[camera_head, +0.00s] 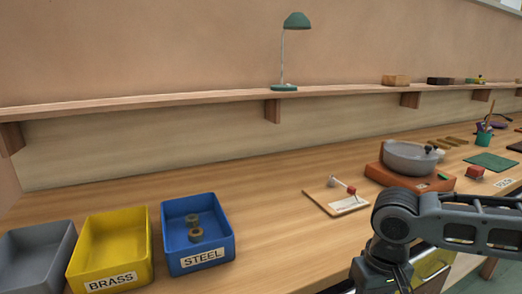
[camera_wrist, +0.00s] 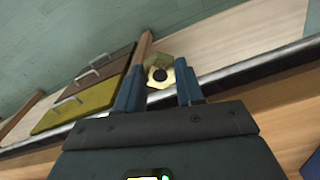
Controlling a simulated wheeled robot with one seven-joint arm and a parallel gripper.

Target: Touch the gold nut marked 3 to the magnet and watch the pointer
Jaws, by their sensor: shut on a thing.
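My gripper (camera_wrist: 160,82) is shut on a gold nut (camera_wrist: 160,61) with a dark round hole, held between its two blue fingers in the wrist view. No number can be read on the nut. In the head view, a small wooden board (camera_head: 317,197) lies on the bench with a white card, a grey knob and a red-ended piece (camera_head: 351,190). It looks like the magnet and pointer set, but which part is the magnet I cannot tell. The held nut is apart from the board. In the head view my arm covers the lower right, and the nut cannot be made out there.
A grey bin (camera_head: 35,262), a yellow BRASS bin (camera_head: 147,262) and a blue STEEL bin (camera_head: 228,247) with two dark nuts (camera_head: 194,227) stand at left. A grey bowl (camera_head: 408,158) sits on an orange-brown base (camera_head: 395,182). Bench between bins and board is clear.

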